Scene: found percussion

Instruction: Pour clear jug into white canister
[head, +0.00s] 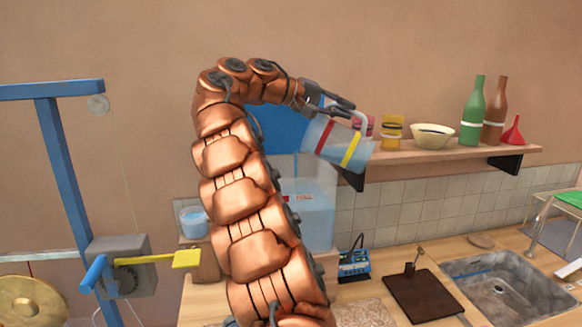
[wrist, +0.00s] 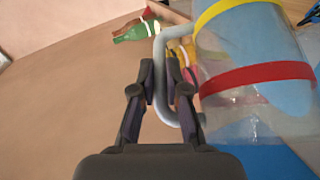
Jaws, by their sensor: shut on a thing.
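The clear jug (head: 338,142), with a red and a yellow band, is held up in front of the wall shelf and is tilted. My gripper (head: 338,103) is shut on its pale handle. In the wrist view my gripper (wrist: 163,88) has its fingers on either side of the handle, with the clear jug (wrist: 232,48) to the right. Bluish colour shows through the jug's wall; I cannot tell how much liquid is inside. I cannot make out a white canister for certain. My arm hides part of the middle of the head view.
A clear tank (head: 318,215) of blue water stands behind my arm. A small tub (head: 193,221) of bluish liquid is left of it. The shelf (head: 450,151) holds a bowl (head: 430,135), bottles and a red funnel (head: 513,133). A sink (head: 505,290) is at lower right.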

